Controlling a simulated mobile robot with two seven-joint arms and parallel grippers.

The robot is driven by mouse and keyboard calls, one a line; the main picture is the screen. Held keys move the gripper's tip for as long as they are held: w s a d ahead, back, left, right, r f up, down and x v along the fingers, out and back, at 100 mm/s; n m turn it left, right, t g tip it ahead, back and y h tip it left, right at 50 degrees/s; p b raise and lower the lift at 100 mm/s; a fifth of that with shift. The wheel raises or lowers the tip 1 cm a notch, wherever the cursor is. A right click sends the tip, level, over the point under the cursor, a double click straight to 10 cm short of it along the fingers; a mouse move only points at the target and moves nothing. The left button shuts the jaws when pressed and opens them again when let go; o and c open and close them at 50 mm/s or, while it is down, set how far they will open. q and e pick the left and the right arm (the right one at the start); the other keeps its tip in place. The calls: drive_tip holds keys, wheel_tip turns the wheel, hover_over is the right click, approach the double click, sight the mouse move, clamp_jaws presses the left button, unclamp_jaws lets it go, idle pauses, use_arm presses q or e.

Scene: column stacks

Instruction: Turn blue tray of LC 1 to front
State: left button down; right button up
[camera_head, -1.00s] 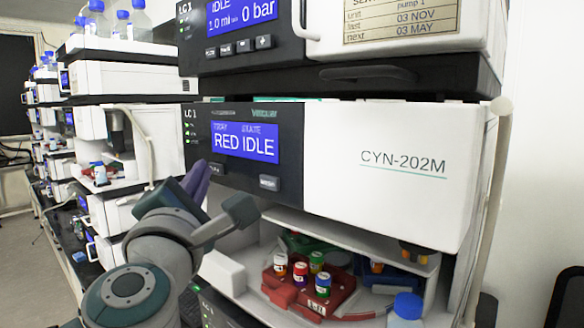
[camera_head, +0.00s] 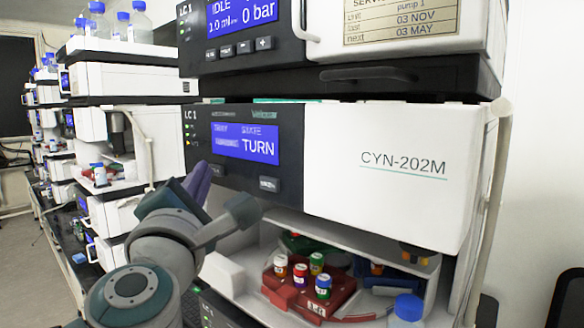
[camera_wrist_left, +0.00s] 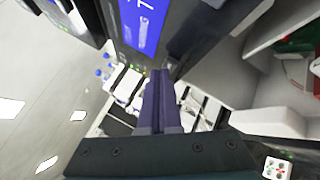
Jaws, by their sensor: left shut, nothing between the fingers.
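The LC 1 unit's blue display (camera_head: 245,143) reads TURN. Below it are two dark buttons; the right one (camera_head: 269,184) is clear, and the left is partly hidden by my left gripper (camera_head: 200,176). The gripper's purple fingers are together and empty, at the left button; I cannot tell whether they touch it. They also show shut in the left wrist view (camera_wrist_left: 161,98). In the open bay below, the red tray (camera_head: 318,304) with several vials is at the front. A green tray (camera_head: 298,242) is behind it at left, the blue tray (camera_head: 400,281) behind at right.
A blue-capped bottle (camera_head: 408,308) stands at the bay's front right. A pale tube (camera_head: 487,200) runs down the unit's right side. Another unit (camera_head: 375,50) sits above. More stacks (camera_head: 110,130) stand at the left.

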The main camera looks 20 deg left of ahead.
use_arm(q)
drive_tip(key=shift+s+a, duration=0.25)
drive_tip(key=shift+s, duration=0.3)
drive_tip(key=shift+s, duration=0.15)
drive_tip(key=shift+s+a+p, duration=0.25)
drive_tip(key=shift+s+a, duration=0.05)
drive_tip(key=shift+s, duration=0.45)
drive_tip(key=shift+s+a+p, duration=0.25)
drive_tip(key=shift+s+a, duration=0.1)
drive_tip(key=shift+s, duration=0.35)
drive_tip(key=shift+s+a+p, duration=0.25)
drive_tip(key=shift+s+a, duration=0.05)
drive_tip(key=shift+s, duration=0.45)
idle(3.4)
